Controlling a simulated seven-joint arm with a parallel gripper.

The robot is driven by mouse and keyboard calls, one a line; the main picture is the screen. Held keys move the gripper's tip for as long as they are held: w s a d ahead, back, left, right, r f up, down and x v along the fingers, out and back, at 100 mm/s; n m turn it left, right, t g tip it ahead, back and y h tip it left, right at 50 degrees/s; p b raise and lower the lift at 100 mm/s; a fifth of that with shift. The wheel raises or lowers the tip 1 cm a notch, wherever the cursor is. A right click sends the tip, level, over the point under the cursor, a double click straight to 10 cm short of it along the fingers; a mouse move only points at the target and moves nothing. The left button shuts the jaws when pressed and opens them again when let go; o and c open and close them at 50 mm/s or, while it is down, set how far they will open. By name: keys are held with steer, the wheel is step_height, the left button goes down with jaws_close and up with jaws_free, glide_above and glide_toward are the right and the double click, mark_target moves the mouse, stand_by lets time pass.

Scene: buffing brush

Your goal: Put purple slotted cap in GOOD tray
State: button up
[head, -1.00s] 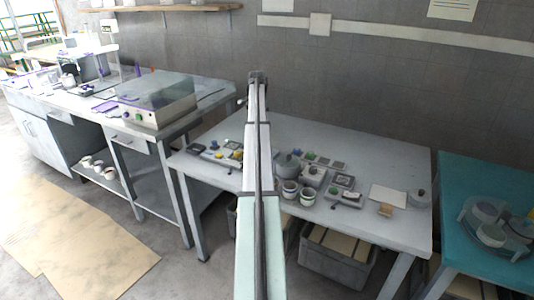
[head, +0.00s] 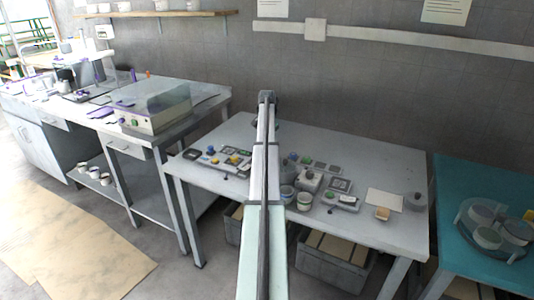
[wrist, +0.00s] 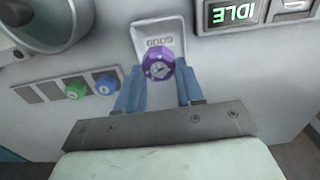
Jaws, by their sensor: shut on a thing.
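In the wrist view my gripper (wrist: 158,88) has its two blue fingers closed around the sides of the purple slotted cap (wrist: 158,65). The cap's round, marked face is towards the camera. The cap is over the near end of a small pale tray (wrist: 173,26) labelled GOOD, covering that end. I cannot tell whether the cap touches the tray or is above it. In the head view my arm hides my gripper and the cap.
In the wrist view a green cap (wrist: 75,90) and a blue cap (wrist: 105,84) sit on a slotted strip at left. A round grey vessel (wrist: 60,22) is at upper left. A display (wrist: 233,12) reading IDLE is at upper right. Small cups (head: 304,200) stand on the table (head: 350,234).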

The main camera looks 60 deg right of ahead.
steer(key=shift+f, duration=3)
steer(key=shift+f, duration=0.1)
steer(key=o, duration=0.7)
steer(key=shift+o, duration=0.2)
step_height(320, 180, up, 12)
steer(key=shift+r, duration=0.15)
